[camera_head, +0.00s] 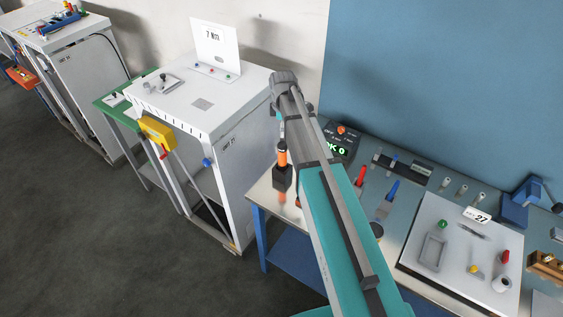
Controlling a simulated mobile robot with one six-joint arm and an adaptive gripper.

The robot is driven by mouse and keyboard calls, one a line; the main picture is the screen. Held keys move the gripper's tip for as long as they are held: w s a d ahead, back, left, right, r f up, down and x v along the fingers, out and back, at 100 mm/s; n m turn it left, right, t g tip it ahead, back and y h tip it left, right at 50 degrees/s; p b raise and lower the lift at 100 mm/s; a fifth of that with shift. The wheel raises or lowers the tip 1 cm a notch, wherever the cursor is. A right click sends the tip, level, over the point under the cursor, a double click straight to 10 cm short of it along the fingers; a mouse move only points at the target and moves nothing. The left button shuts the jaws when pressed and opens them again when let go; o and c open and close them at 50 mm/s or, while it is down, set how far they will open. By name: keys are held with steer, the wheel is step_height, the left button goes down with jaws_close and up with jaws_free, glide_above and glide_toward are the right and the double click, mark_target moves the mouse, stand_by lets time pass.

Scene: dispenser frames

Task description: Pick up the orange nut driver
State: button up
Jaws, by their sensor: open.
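The orange nut driver (282,157) shows as an upright slim tool with an orange body and a grey upper part. Its lower part meets a dark block (282,178) at the left end of the workbench (263,198). My teal arm reaches up from the bottom of the picture, just right of the tool. The grey end of my arm, with my gripper (286,92), is above the tool in the picture. My gripper is open, and nothing shows in it. Its fingers are hard to make out, and its height over the bench cannot be told.
A controller box with a green display (339,147) stands behind my arm. Red-handled (361,176) and blue-handled (391,191) tools lie to its right. A white board (455,270) holds small tools. A white cabinet (215,115) stands left of the bench. My arm hides part of the bench.

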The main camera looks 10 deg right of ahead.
mark_target(282, 143)
steer(key=shift+f+b, duration=3.4)
steer(key=shift+f, duration=0.25)
steer(key=shift+f, duration=0.15)
steer(key=shift+f+b, duration=2.45)
steer(key=shift+b, duration=0.15)
jaws_close()
